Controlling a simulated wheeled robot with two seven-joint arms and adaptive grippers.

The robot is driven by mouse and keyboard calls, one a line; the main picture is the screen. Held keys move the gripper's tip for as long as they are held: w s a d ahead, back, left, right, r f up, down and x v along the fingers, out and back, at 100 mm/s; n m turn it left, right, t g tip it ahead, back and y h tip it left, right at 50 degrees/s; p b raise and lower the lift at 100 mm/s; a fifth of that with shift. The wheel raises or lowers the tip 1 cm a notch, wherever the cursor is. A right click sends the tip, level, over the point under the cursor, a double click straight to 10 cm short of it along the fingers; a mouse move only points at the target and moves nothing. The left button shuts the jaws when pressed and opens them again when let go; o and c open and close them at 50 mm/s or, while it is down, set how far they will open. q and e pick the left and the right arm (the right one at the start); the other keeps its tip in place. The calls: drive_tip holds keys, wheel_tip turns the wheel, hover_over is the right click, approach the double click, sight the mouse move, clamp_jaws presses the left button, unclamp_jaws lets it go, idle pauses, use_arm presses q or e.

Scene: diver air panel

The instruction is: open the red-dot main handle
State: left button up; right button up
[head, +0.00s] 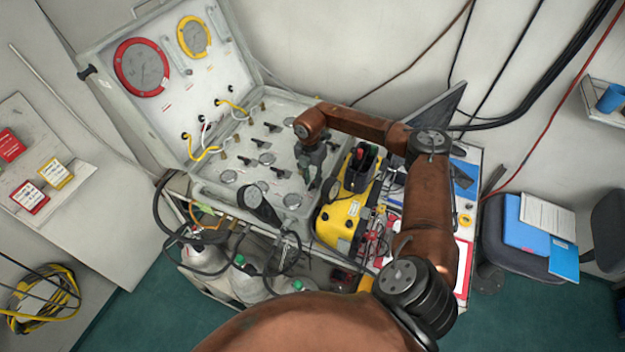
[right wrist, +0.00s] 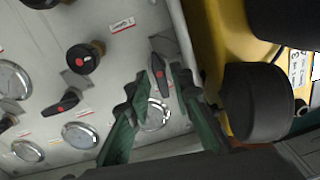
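The grey panel case (head: 270,125) stands open, with rows of dark handles and small gauges on its face. In the right wrist view a black lever handle with a red dot (right wrist: 158,72) stands between my right gripper's fingertips (right wrist: 159,84), with a gap on both sides. A second black lever with a red dot (right wrist: 63,104) and a round black knob with a red dot (right wrist: 86,58) are to its left. I cannot read which one is the main handle. My right gripper (head: 307,180) is open over the panel's right side and hides part of it.
A yellow case (head: 340,222) stands close to the panel's right edge, beside my right gripper. The raised lid carries a red-rimmed gauge (head: 142,67) and a yellow-rimmed gauge (head: 194,37). Hoses and grey cylinders (head: 245,283) are below the panel's front.

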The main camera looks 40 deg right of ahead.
drive_tip(key=shift+o, duration=0.5)
wheel_tip(320, 180, up, 12)
drive_tip(key=shift+w, duration=0.25)
drive_tip(key=shift+s, duration=0.1)
idle(1.2)
